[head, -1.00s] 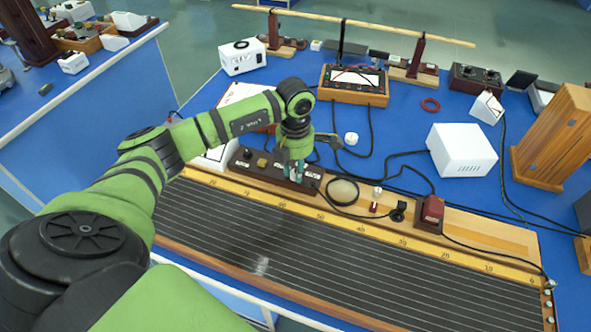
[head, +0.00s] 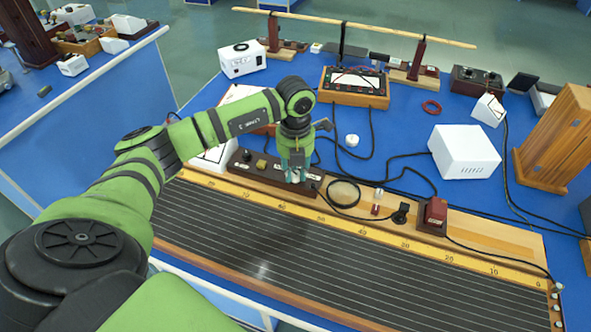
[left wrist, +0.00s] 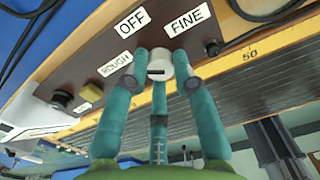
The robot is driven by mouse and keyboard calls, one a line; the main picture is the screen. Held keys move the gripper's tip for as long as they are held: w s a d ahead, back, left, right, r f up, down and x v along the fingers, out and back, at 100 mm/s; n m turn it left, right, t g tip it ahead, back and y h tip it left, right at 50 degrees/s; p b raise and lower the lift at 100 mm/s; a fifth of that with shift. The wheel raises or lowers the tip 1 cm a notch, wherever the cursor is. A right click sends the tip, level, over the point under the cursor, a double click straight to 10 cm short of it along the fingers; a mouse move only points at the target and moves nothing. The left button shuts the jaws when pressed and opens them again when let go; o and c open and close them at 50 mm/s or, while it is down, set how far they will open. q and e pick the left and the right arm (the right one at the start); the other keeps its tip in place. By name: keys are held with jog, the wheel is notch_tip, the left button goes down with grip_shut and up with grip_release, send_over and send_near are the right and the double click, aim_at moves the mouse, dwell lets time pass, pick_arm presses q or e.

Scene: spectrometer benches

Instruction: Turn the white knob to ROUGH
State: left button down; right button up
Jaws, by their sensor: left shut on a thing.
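The white knob (left wrist: 159,67) sits on a dark wooden control box (left wrist: 88,62), with a short dark slot on its face. White labels around it read OFF (left wrist: 132,22), FINE (left wrist: 187,20) and ROUGH (left wrist: 115,64). I cannot tell which label the knob points to. My left gripper (left wrist: 160,72) is shut on the knob, its teal fingers around the rim. In the head view my left gripper (head: 294,176) reaches down to the right part of the control box (head: 252,168), and the knob is hidden there. My right gripper is not in view.
A long wire board with a numbered scale (head: 330,212) lies in front of the box. A black ring (head: 343,193) and a red block (head: 436,211) are to the right. A white box (head: 463,151) and loose cables lie behind. A black button (left wrist: 212,47) is near the knob.

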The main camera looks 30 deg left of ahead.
aim_at(295, 174)
pick_arm(q)
jog(key=shift+s+f, duration=0.1)
dwell(0.4)
jog(key=c, duration=1)
grip_release()
jog(key=shift+r, duration=0.3)
notch_tip(295, 174, up, 12)
jog(key=shift+f, duration=0.2)
